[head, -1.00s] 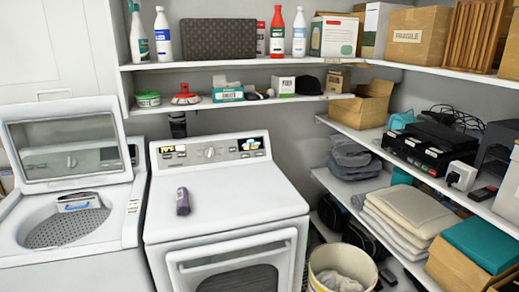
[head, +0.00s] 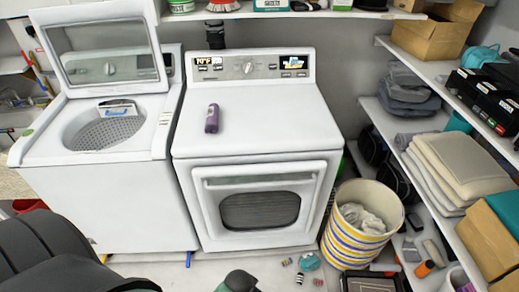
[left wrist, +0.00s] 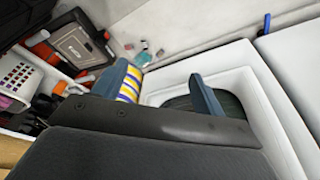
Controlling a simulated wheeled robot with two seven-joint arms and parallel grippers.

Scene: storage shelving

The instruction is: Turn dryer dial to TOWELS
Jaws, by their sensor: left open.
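The white dryer (head: 255,170) stands in the middle of the head view, its door shut. Its pale round dial (head: 249,68) is at the centre of the grey control panel (head: 272,67) at the back; the markings are too small to read. A purple bottle (head: 212,118) is on the dryer's top. In the left wrist view my left gripper (left wrist: 163,84) is open and empty. Beyond its fingers are the dryer's front (left wrist: 160,93) and dark door window (left wrist: 228,104). The dial is outside that view.
An open-lidded washer (head: 120,180) stands left of the dryer. A striped basket (head: 358,245) with cloth stands at its right front. Loaded shelves (head: 465,160) line the right wall. Small items (head: 299,278) lie on the floor before the dryer.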

